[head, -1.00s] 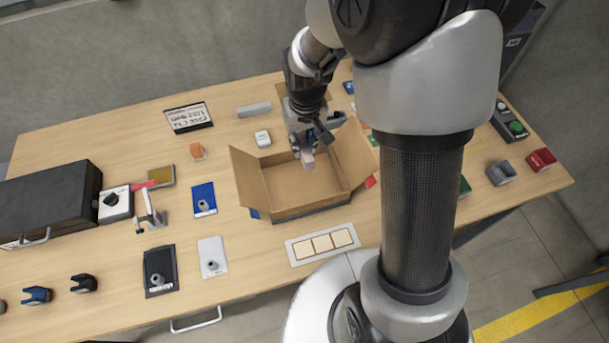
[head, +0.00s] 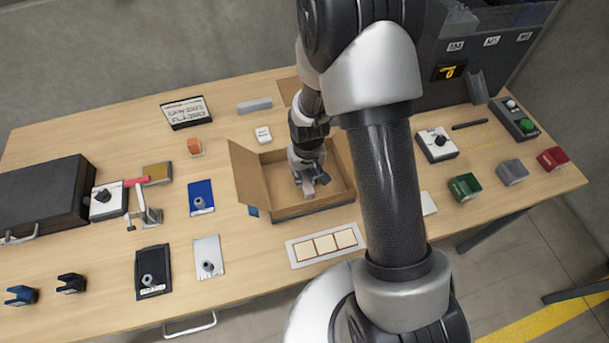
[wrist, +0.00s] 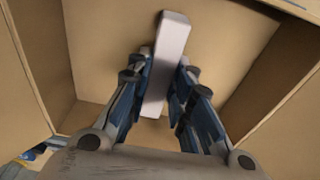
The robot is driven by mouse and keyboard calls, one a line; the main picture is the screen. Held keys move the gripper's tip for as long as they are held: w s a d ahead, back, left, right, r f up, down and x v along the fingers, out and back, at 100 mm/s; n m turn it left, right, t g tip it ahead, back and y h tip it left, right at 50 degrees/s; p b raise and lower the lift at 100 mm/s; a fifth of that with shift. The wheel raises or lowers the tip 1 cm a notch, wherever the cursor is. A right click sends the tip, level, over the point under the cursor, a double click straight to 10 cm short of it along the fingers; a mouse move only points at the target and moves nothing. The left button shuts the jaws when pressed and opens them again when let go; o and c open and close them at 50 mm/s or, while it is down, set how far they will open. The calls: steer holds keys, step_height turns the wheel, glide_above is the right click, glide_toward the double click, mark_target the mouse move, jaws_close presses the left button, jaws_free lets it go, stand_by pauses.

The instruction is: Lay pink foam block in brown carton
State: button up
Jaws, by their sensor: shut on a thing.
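The brown carton (head: 263,197) stands open on the table with its flaps spread. My gripper (head: 309,187) is inside the carton's opening, pointing down. In the wrist view my gripper (wrist: 167,95) is shut on a pale pinkish block, the foam block (wrist: 169,45), with one finger on each side of it. The block sits slightly tilted between the fingers, above the carton's floor (wrist: 105,50) or touching it; I cannot tell which. In the head view only a small part of the foam block (head: 308,190) shows below the fingers.
A white panel with three cream squares (head: 325,245) lies in front of the carton. A blue plate (head: 201,197) lies to its left. Green (head: 465,187), grey (head: 512,172) and red (head: 552,159) bins stand at the right.

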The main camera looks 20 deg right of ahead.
steer(key=shift+f, duration=0.15)
steer(key=o, duration=0.9)
steer(key=shift+c, duration=0.2)
